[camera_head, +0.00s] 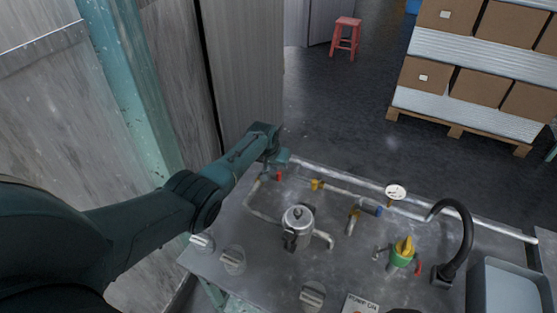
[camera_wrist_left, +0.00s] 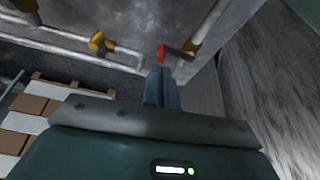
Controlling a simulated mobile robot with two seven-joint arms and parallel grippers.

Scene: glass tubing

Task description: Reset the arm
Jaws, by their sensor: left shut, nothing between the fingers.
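My left arm (camera_head: 150,225) reaches in from the left over the back left corner of the metal workbench (camera_head: 260,265). My left gripper (camera_head: 277,162) is at the bench's far left edge, by the pipework. In the left wrist view its two fingers (camera_wrist_left: 160,86) lie together, shut and empty. A red valve handle (camera_wrist_left: 161,53) shows just beyond the fingertips; I cannot tell whether they touch. The red handle also shows in the head view (camera_head: 278,175), just below the gripper. My right gripper is not in view.
A metal pot-like vessel (camera_head: 298,220) stands among pipes on the bench. A round gauge (camera_head: 395,191), a green-and-yellow fitting (camera_head: 402,253), a black curved tap (camera_head: 461,235) and a grey sink (camera_head: 508,289) are to the right. A teal post (camera_head: 142,85) stands left, behind my arm.

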